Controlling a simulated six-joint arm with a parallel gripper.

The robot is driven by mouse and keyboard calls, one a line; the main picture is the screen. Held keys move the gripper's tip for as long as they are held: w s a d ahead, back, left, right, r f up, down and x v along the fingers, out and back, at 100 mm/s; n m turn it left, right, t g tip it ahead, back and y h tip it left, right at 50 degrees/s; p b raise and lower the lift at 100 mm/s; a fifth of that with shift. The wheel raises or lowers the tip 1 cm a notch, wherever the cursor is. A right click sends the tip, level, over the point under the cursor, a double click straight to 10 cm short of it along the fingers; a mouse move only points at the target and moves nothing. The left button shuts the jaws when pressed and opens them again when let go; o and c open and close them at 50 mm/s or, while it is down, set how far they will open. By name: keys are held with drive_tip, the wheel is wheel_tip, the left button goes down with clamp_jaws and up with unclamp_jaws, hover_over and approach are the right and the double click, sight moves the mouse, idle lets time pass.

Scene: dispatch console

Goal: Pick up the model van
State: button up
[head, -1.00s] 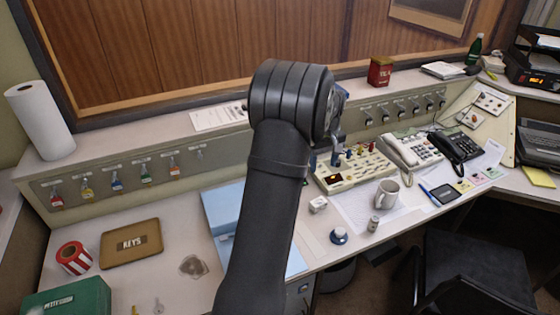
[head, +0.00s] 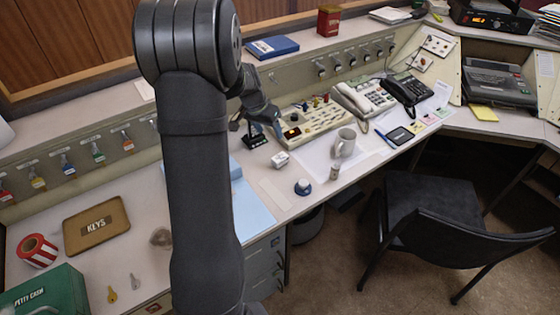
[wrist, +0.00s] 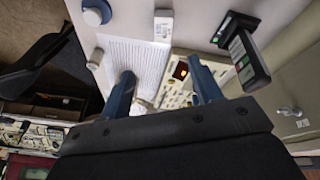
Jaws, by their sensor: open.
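The model van (head: 280,160) looks like a small white block on the desk, in front of the cream switchboard (head: 312,120). I take the white block at the top of the wrist view (wrist: 163,25) for the same van; its details are too small to read. My gripper (wrist: 162,74) is open, with nothing between its two blue fingers. In the head view my gripper (head: 268,122) hangs behind and above the van, near the switchboard's left end, apart from the van. My arm hides part of the desk to the left.
A black stand (head: 255,138) is just behind the van. A blue-topped round thing (head: 303,187), a small cylinder (head: 335,172) and a mug (head: 345,142) are to the front and right. Telephones (head: 362,98) stand farther right. A paper sheet (head: 315,160) lies beside the van.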

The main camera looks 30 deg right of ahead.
drive_tip(key=a+m, duration=0.2)
drive_tip(key=m, duration=0.1)
approach(280, 157)
drive_tip(key=shift+h, duration=0.4)
drive_tip(key=x, duration=1)
drive_tip(key=shift+a+f, duration=0.25)
drive_tip(key=shift+a, duration=0.1)
drive_tip(key=c, duration=1.1)
drive_tip(key=shift+o, duration=0.2)
drive_tip(key=shift+r, duration=0.1)
